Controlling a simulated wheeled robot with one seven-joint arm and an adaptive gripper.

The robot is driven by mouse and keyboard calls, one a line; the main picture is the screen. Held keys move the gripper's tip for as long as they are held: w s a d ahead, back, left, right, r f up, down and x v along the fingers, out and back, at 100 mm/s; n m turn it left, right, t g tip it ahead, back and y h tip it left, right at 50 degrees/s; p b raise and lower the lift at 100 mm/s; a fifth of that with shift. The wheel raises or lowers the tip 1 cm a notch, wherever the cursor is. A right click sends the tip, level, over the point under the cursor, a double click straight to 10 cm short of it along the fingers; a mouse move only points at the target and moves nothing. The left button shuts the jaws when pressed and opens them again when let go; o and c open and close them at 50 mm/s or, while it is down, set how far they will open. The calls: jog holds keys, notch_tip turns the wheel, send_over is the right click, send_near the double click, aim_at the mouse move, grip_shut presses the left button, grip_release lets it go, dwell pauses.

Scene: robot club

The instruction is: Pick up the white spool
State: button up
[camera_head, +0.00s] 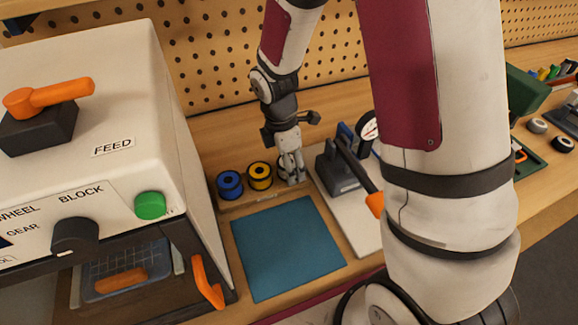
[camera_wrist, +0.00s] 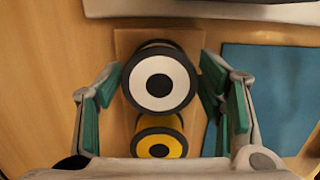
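The white spool (camera_wrist: 158,84) shows its white face and black rim in the wrist view. In the head view my gripper mostly hides it. My gripper (camera_head: 291,172) points down at the right end of the spool row. In the wrist view my gripper (camera_wrist: 161,68) is open, with one teal-padded finger on each side of the white spool. The fingertips are close to its rim, and I cannot tell if they touch it. The yellow spool (camera_head: 260,176) stands beside it and shows below it in the wrist view (camera_wrist: 160,144).
A blue spool (camera_head: 230,185) stands left of the yellow one. A teal mat (camera_head: 286,247) lies in front of the spools. A white machine (camera_head: 90,120) is at the left. A dark clamp-like device (camera_head: 340,172) on a white board is close on the right. A pegboard stands behind.

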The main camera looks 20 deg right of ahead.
jog(key=c, duration=0.8)
jog(key=shift+o, duration=0.2)
jog(key=shift+r, duration=0.15)
jog(key=shift+r, duration=0.55)
notch_tip(320, 180, up, 2)
jog(key=shift+w+r, duration=0.1)
jog(key=shift+r, duration=0.15)
jog(key=s+a+r+p, duration=0.1)
jog(key=s+p, duration=0.6)
jog(key=s, duration=0.9)
jog(key=shift+a+r, duration=0.15)
jog(key=shift+a, duration=0.25)
